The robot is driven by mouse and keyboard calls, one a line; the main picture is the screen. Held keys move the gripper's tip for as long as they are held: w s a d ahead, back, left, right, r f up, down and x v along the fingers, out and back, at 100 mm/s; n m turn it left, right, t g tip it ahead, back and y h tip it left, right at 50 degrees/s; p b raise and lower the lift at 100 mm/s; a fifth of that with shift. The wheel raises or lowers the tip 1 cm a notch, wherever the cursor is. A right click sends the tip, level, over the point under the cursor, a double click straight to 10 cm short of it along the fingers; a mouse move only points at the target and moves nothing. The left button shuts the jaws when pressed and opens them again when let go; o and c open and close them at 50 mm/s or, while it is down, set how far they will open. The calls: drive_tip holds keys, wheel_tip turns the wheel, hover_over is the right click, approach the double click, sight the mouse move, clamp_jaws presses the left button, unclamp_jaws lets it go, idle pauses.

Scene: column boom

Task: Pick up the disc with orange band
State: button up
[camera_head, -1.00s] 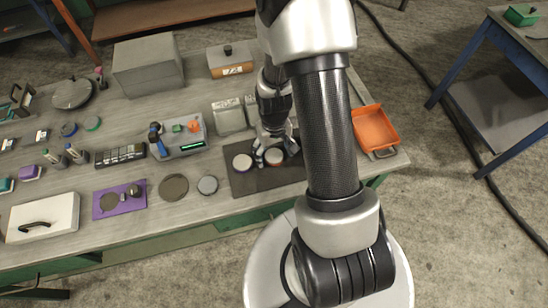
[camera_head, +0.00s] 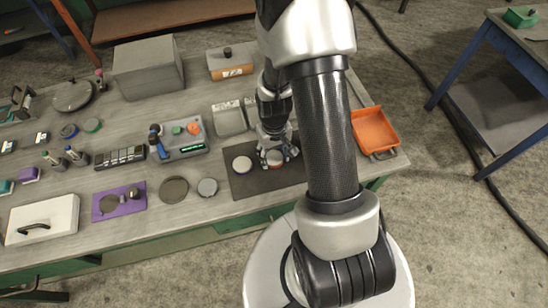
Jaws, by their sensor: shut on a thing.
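The disc with orange band (camera_head: 275,159) is a pale round disc with a thin orange edge. It sits at the dark mat (camera_head: 241,185) near the table's front edge, between the fingers of my gripper (camera_head: 273,159). My gripper points down and is shut on this disc. The fingers and wrist hide part of it, and I cannot tell whether it is clear of the mat. A second pale disc (camera_head: 242,164), with a dark bluish edge, lies on the mat just left of my gripper, apart from it.
A grey tray (camera_head: 205,147) with small parts stands left of the mat. Two round lids, dark (camera_head: 173,190) and grey (camera_head: 207,187), lie farther left. An orange bin (camera_head: 374,130) stands right of my arm. A grey container (camera_head: 230,121) is behind the mat.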

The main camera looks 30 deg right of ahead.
drive_tip(key=shift+c, duration=0.9)
drive_tip(key=shift+r, duration=0.1)
